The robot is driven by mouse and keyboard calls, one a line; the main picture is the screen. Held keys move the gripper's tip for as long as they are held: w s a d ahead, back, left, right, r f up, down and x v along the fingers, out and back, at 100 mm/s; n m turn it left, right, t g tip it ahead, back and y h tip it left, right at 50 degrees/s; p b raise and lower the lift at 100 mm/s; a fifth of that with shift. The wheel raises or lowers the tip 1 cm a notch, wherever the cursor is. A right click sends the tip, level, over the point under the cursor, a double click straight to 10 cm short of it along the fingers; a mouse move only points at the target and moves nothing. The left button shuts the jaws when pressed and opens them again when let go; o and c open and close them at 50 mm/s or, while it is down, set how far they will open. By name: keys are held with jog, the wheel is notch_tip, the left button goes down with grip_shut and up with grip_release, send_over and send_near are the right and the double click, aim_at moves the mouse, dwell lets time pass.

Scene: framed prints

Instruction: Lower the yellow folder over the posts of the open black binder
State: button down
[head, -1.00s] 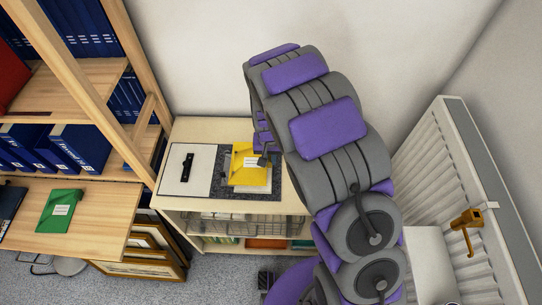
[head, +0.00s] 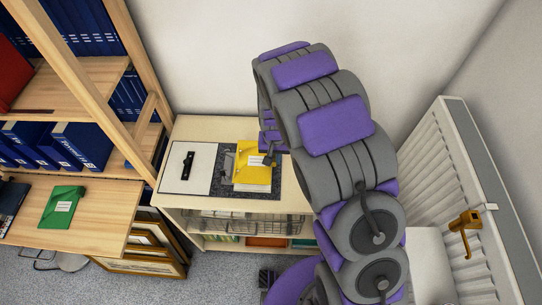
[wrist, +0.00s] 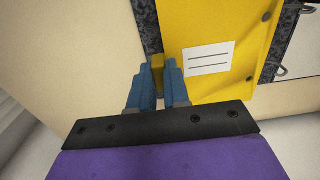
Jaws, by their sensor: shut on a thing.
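The yellow folder (head: 255,162) is over the right half of the open black binder (head: 216,176), with white sheets (head: 252,187) showing below its near edge. My gripper (head: 271,157) is at the folder's right side. In the wrist view, my blue fingers (wrist: 158,72) are shut on a yellow tab at the folder's edge. The folder (wrist: 225,35) shows a white label and two dark holes there. Bent metal parts (wrist: 280,70) of the binder show beyond its holed edge. I cannot tell how high the folder is above the sheets.
The binder lies on a pale wooden cabinet (head: 180,133) with a wire basket (head: 240,222) below. Shelves with blue binders (head: 80,145) stand at left, above a desk with a green folder (head: 63,206). A white radiator (head: 480,190) is at right.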

jog(key=shift+a+f, duration=0.35)
jog(key=shift+f, duration=0.05)
jog(key=shift+d+f, duration=0.2)
jog(key=shift+d, duration=0.4)
jog(key=c, duration=1.4)
grip_release()
jog(key=o, duration=0.3)
jog(key=shift+a, duration=0.3)
jog(key=shift+o, duration=0.4)
jog(key=shift+a+f, duration=0.1)
jog(key=shift+a, duration=0.1)
jog(key=shift+d, duration=0.4)
